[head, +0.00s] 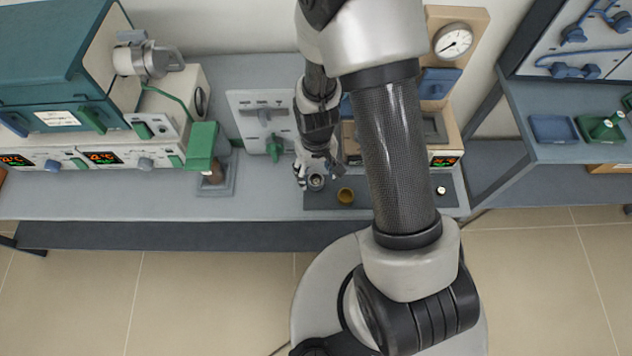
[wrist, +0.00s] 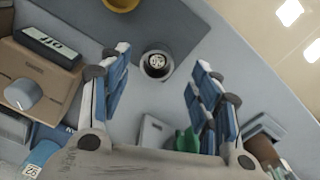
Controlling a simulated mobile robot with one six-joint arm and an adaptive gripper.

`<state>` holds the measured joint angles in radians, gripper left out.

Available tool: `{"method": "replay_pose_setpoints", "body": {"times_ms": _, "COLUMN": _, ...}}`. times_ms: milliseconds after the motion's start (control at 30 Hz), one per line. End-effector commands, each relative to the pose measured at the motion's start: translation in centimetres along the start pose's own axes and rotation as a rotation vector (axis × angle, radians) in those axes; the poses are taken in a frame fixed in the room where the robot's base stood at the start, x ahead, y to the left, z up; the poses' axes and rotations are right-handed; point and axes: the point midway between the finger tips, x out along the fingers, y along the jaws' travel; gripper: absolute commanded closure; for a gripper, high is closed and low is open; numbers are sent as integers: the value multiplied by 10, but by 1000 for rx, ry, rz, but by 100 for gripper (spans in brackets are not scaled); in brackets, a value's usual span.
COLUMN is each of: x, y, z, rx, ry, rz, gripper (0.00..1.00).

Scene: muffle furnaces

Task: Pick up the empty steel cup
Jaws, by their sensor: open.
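The steel cup (head: 316,183) is a small grey round cup at the left end of a dark mat (head: 385,201) on the bench. In the wrist view the steel cup (wrist: 156,65) is seen from above, with a dark interior and a pale disc with dark marks. My gripper (head: 316,172) is open right at the cup in the head view. In the wrist view my gripper (wrist: 160,62) has its blue-padded fingers spread, with the cup between their tips and visible gaps on both sides. I cannot tell the exact height gap.
A brass-coloured cup (head: 345,196) stands on the mat just right of the steel cup. A grey panel with a green handle (head: 273,147) stands behind, left of my gripper. A green block on a stand (head: 203,150) is further left. The bench front (head: 150,207) is clear.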

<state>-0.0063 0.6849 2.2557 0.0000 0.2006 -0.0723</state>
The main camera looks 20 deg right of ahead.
Motion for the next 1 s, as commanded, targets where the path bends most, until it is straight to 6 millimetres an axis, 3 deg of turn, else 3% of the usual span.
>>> {"method": "replay_pose_setpoints", "body": {"times_ms": 33, "x": 12, "y": 2, "z": 0, "rx": 1, "ry": -3, "rz": 0, "gripper": 43}}
{"method": "replay_pose_setpoints", "body": {"times_ms": 200, "x": 37, "y": 3, "z": -1, "rx": 1, "ry": -2, "rz": 0, "gripper": 43}}
{"method": "replay_pose_setpoints", "body": {"times_ms": 467, "x": 39, "y": 3, "z": -2, "rx": 0, "ry": 0, "rz": 0, "gripper": 43}}
{"method": "replay_pose_setpoints", "body": {"times_ms": 1000, "x": 39, "y": 3, "z": -1, "rx": 0, "ry": 0, "rz": 0, "gripper": 78}}
